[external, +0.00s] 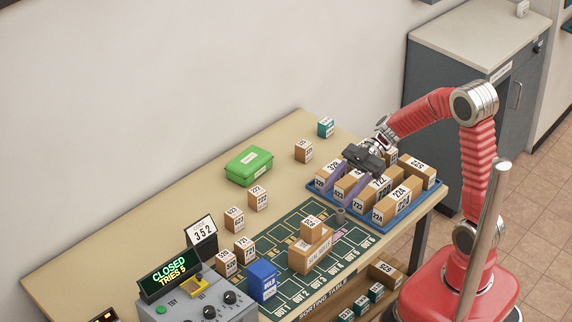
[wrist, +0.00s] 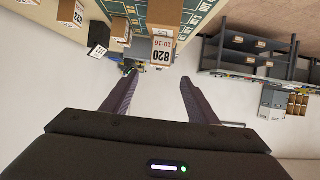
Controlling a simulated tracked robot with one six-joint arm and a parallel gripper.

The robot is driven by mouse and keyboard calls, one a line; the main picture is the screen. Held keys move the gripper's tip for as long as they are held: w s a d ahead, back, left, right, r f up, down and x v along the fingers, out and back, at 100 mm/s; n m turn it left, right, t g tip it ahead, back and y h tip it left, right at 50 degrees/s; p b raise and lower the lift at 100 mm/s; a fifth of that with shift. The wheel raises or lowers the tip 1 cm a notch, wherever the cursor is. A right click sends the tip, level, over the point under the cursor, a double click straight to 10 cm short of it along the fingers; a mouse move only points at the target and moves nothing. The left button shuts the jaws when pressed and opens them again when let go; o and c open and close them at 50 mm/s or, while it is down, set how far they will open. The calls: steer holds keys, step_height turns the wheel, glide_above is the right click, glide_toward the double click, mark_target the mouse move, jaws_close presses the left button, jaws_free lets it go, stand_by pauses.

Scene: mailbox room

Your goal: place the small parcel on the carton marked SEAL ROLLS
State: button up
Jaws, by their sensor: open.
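The brown carton marked SEAL ROLLS (external: 310,258) stands on the green mat of the sorting table. A small brown parcel with a white label (external: 311,228) rests on top of it, upright and apart from my gripper. My gripper (external: 338,199) is over the blue tray, up and to the right of the carton. Its two purple fingers are spread, with nothing between them in the wrist view (wrist: 158,92).
The blue tray (external: 434,190) holds several numbered boxes close under my gripper. A blue box (external: 262,281) and the console (external: 190,300) are to the left. A green case (external: 249,166) lies behind, with bare table around it.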

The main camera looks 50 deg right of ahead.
stand_by(0.4)
steer(key=w+d+r+m+t+h, duration=0.4)
steer(key=w+r+t, duration=0.3)
steer(key=w+t, duration=0.4)
steer(key=d+r+m+t+h, duration=0.1)
steer(key=d+r+m+h, duration=0.25)
steer(key=d, duration=0.25)
steer(key=d+r+m+t+h, duration=0.2)
steer(key=d+r+m+h, duration=0.15)
steer(key=d+h, duration=0.2)
steer(key=s+d+f+m+g+h, duration=0.35)
steer(key=s+d+m, duration=0.2)
steer(key=s, duration=0.45)
steer(key=s+a+f+g+y, duration=0.1)
steer(key=s+a+f+g, duration=0.1)
steer(key=s, duration=0.5)
steer(key=s+a+f+m+g+y, duration=0.1)
steer(key=s+a+f+g+y, duration=0.1)
steer(key=s, duration=0.4)
step_height(320, 180, down, 2)
steer(key=shift+s+a+f+g, duration=0.15)
steer(key=shift+s+a+g, duration=0.25)
steer(key=shift+a, duration=0.35)
